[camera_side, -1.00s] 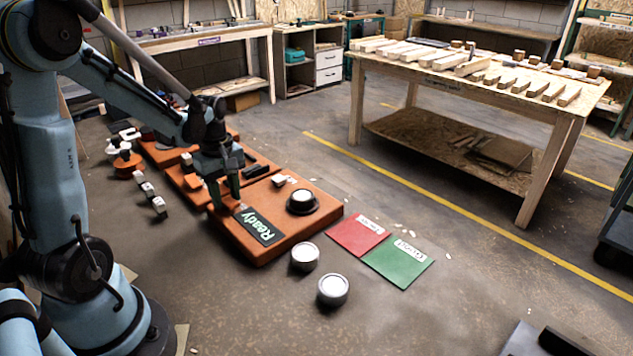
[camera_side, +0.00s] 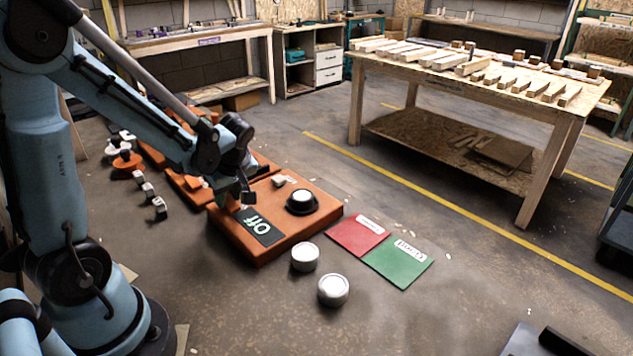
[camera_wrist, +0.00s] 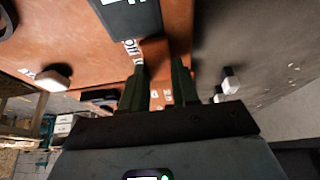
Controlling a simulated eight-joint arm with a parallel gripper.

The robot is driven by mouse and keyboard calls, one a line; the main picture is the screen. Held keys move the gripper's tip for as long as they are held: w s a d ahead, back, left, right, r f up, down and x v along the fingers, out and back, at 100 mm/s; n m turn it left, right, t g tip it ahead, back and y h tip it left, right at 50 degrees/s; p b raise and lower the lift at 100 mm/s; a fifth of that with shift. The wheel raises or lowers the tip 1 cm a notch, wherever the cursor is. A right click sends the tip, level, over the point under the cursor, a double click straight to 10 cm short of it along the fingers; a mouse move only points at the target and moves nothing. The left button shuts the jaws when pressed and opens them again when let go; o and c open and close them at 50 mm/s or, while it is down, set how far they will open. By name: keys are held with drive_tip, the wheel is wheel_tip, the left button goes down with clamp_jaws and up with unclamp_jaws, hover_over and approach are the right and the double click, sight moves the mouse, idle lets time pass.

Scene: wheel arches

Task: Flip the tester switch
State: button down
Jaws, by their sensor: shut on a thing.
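The tester is an orange box (camera_side: 285,235) on the floor. Its dark display (camera_side: 258,225) reads "Off". The display also shows upside down at the top of the wrist view (camera_wrist: 125,18). A black round holder with a silver disc (camera_side: 302,199) sits on the box. My gripper (camera_wrist: 160,68) is at the box's left end, beside the display, with its dark green fingers tilted low. It is shut on the orange-brown switch (camera_wrist: 155,50), which shows between the fingertips. White lettering reading "Off" (camera_wrist: 130,46) is beside it. My wrist hides most of the switch in the side view.
A red mat (camera_side: 358,235) and a green mat (camera_side: 398,261) lie right of the box. Two silver discs (camera_side: 305,257) (camera_side: 333,290) stand on the floor in front. Small black-and-white parts (camera_side: 160,208) stand at left.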

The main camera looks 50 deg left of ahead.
drive_tip(key=c, duration=0.8)
unclamp_jaws()
drive_tip(key=shift+c, duration=0.2)
drive_tip(key=v, duration=1.2)
